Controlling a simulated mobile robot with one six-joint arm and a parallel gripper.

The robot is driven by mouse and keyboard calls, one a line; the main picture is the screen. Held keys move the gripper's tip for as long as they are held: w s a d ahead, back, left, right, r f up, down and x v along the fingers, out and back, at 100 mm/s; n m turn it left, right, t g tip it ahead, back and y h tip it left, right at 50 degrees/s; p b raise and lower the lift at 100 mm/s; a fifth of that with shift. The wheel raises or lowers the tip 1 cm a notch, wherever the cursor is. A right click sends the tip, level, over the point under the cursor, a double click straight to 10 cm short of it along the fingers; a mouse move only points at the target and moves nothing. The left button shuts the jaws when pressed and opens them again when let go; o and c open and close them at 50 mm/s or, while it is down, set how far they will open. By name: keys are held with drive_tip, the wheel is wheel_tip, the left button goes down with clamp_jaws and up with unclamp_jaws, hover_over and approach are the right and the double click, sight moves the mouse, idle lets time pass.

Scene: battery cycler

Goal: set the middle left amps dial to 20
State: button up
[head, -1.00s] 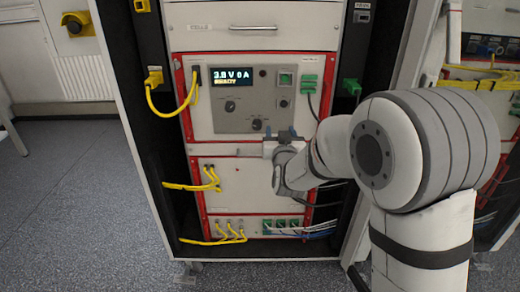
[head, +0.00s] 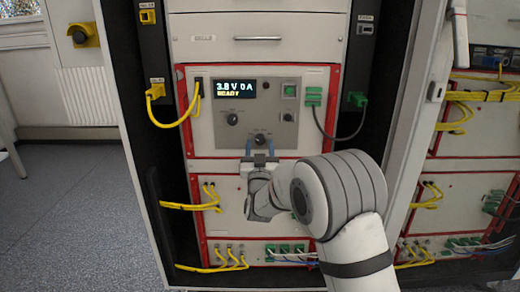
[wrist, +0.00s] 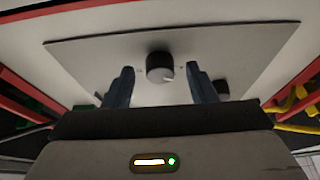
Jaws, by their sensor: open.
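The grey control panel (head: 215,138) carries a dark dial at middle left (head: 232,118) and another dark dial (head: 260,139) lower and further right. Their labels are too small to read. The display (head: 235,89) reads 3.8 V 0 A READY. My gripper (head: 260,149) is open just in front of the lower dial. In the wrist view, my gripper's two dark fingers (wrist: 160,78) stand apart on either side of the lower dial (wrist: 158,66), which has a pale pointer mark. The middle left dial shows beyond the right finger (wrist: 222,89), partly hidden.
A yellow cable (head: 172,123) loops at the panel's left and a green-plugged dark cable (head: 322,128) at its right. A small knob (head: 288,117) sits under a green switch (head: 289,91). Yellow cables (head: 190,206) leave the lower unit.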

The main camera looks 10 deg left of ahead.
drive_tip(key=shift+w+r, duration=0.1)
drive_tip(key=shift+w, duration=0.15)
drive_tip(key=c, duration=1)
drive_tip(key=shift+o, duration=0.2)
